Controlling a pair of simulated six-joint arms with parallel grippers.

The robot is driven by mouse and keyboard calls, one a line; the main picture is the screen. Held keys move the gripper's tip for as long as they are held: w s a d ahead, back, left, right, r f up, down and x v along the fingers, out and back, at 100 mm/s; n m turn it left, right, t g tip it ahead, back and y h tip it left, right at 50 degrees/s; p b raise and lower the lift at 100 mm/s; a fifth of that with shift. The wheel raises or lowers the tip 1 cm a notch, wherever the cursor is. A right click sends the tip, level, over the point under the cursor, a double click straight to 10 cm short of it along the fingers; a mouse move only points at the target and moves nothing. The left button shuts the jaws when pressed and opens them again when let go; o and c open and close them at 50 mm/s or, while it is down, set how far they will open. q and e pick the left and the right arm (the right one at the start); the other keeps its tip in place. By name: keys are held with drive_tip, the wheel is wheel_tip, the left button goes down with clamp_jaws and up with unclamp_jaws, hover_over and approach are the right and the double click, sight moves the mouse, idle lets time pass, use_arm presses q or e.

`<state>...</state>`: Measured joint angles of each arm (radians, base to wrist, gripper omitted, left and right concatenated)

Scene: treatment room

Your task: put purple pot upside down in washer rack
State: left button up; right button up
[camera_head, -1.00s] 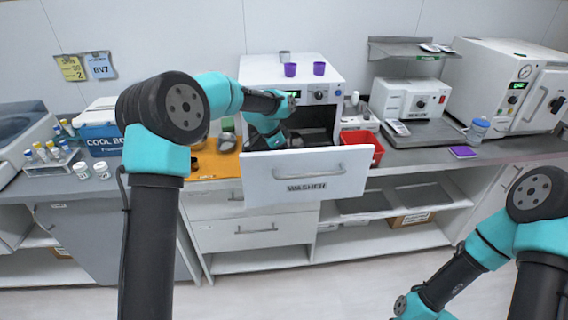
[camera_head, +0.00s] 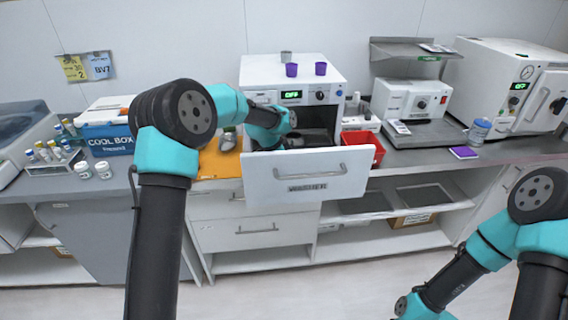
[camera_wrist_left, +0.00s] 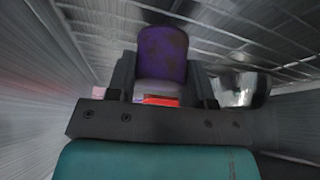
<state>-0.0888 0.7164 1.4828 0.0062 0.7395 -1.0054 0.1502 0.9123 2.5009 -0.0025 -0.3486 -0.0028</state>
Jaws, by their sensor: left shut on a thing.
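My left gripper (camera_wrist_left: 161,78) is shut on a purple pot (camera_wrist_left: 163,52), which sits between its two dark fingers in the left wrist view. I cannot tell for sure which way up the pot is. The wire washer rack (camera_wrist_left: 98,32) shows around and beyond the pot, inside the pulled-out washer drawer (camera_head: 306,185). In the head view my left wrist reaches down into the drawer, and its fingers and the pot are hidden. My right arm shows at the lower right, but its gripper is out of frame.
Two more purple pots (camera_head: 291,70) (camera_head: 320,68) and a grey metal cup (camera_head: 286,57) stand on the washer (camera_head: 330,70). A shiny metal vessel (camera_wrist_left: 242,88) is right of my left gripper. A red bin (camera_head: 372,146) stands right of the drawer, an orange mat (camera_head: 218,166) left.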

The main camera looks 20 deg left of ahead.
use_arm(q)
drive_tip(key=shift+f, duration=0.1)
drive_tip(key=o, duration=1)
drive_tip(key=shift+c, duration=0.2)
drive_tip(key=v, duration=1.2)
